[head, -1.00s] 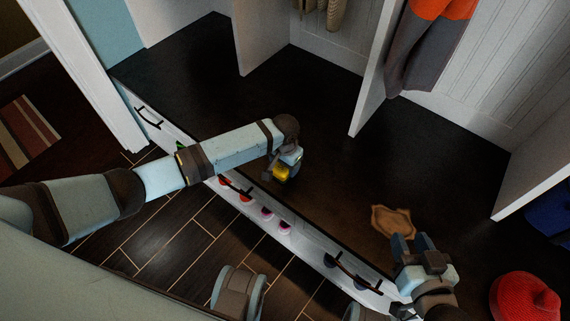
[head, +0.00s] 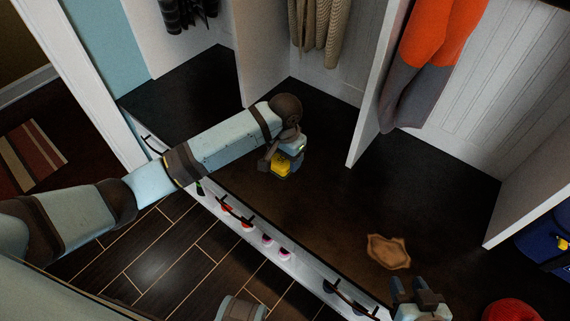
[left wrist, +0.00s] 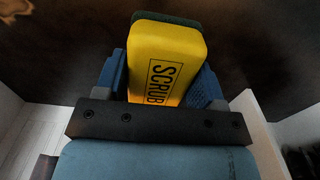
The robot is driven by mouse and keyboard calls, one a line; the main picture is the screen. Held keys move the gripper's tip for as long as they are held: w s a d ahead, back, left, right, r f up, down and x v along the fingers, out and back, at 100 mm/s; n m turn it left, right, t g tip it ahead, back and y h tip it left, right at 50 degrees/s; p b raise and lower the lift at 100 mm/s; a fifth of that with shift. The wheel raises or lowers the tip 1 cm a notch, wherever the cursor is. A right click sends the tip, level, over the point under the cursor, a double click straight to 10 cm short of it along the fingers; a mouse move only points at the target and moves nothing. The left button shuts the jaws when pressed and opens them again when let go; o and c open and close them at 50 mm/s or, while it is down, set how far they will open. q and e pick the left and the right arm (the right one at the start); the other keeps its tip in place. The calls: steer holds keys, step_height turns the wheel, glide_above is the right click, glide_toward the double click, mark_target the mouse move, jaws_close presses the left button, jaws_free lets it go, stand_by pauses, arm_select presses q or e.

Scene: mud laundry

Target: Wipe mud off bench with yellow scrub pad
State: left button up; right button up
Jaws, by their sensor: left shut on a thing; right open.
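The yellow scrub pad (head: 281,169) is held in my left gripper (head: 279,163), low over the dark bench top (head: 330,205). In the left wrist view the pad (left wrist: 166,62) stands between both fingers of the left gripper (left wrist: 163,85), with "SCRUB" printed on it and a dark layer at its far end. I cannot tell whether the pad touches the bench. A brown mud patch (head: 388,251) lies on the bench at the right, and it shows at the top left of the wrist view (left wrist: 15,8). My right gripper (head: 417,287) is open and empty, just below the mud patch.
White dividers (head: 368,100) rise from the bench, with orange and grey clothing (head: 428,60) hanging beside one. A red item (head: 510,311) and a blue bag (head: 545,240) are at the right. The bench between pad and mud patch is clear.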

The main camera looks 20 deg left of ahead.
arm_select(q)
steer(key=shift+r, duration=0.3)
